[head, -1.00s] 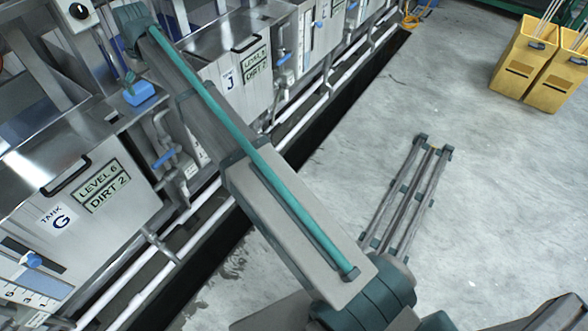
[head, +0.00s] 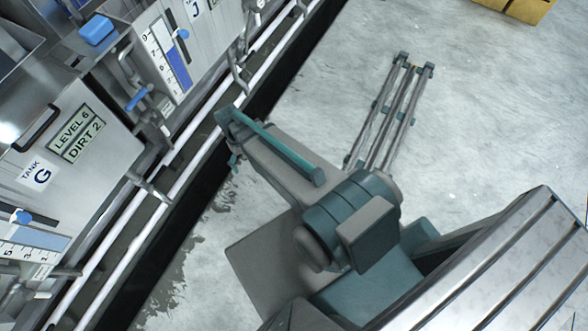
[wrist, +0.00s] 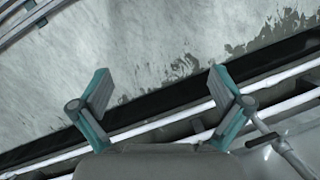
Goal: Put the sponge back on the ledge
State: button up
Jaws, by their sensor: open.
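The blue sponge (head: 96,30) lies flat on the metal ledge (head: 78,51) between tank G and tank J, at the upper left of the head view. Nothing touches it from above. My gripper (wrist: 160,88) is open in the wrist view, its two fingers wide apart with nothing between them. It is over the floor beside the tank row, well away from the sponge. The sponge is not in the wrist view.
Tank G (head: 62,150) stands at the left, with a black handle and a level gauge. White pipes (head: 160,178) and a dark floor channel (head: 272,95) run along the tanks. A yellow bin (head: 520,8) is at the upper right. The grey floor is mostly clear.

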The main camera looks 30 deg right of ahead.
jog(key=s+d+f+g, duration=0.1)
jog(key=s+d+f, duration=0.1)
jog(key=s, duration=1)
jog(key=s+d+f+m+g, duration=0.1)
jog(key=s+d+f+g, duration=0.1)
jog(key=s, duration=1.1)
jog(key=shift+s+f+m, duration=0.3)
jog(key=shift+f, duration=0.5)
